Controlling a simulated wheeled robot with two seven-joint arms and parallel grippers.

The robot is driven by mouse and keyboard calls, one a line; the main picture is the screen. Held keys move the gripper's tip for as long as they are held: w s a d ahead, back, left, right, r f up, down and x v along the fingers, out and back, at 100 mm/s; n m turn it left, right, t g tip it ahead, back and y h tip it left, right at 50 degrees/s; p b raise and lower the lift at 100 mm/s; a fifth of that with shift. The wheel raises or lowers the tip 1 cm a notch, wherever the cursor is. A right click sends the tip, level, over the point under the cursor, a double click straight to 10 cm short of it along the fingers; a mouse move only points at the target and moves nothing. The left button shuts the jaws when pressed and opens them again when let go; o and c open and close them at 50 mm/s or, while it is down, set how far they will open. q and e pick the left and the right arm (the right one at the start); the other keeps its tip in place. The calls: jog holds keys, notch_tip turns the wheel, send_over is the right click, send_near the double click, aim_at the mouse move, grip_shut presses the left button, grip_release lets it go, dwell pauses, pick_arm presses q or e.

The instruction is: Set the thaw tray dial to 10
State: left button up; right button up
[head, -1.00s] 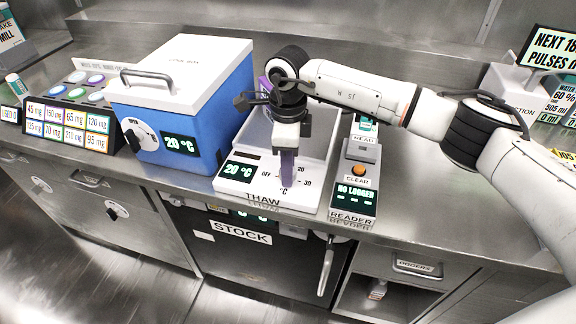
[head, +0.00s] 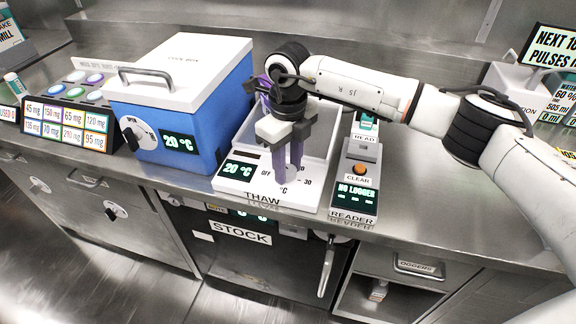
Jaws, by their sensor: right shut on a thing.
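The thaw tray (head: 230,199) is a white box with an open basin, labelled THAW on its front. Its display (head: 238,169) reads 20 °C. Its dial (head: 288,174) is on the front panel, with OFF and 30 printed around it, and is mostly hidden by my fingers. My right gripper (head: 288,168) points down over the front panel, its purple fingers shut on the dial. The pointer of the dial cannot be made out. My left gripper is not in view.
A blue cool box (head: 180,100) with its own dial and a 20 °C display stands left of the tray. A reader (head: 355,185) showing NO LOGGER stands close on the right. The counter further right (head: 430,200) is clear.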

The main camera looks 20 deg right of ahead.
aim_at(288, 169)
jog(key=shift+m, duration=2.2)
jog(key=o, duration=1.1)
jog(key=shift+c, duration=0.2)
notch_tip(288, 169, up, 10)
jog(key=shift+r+b, duration=0.2)
jog(key=shift+b, duration=0.25)
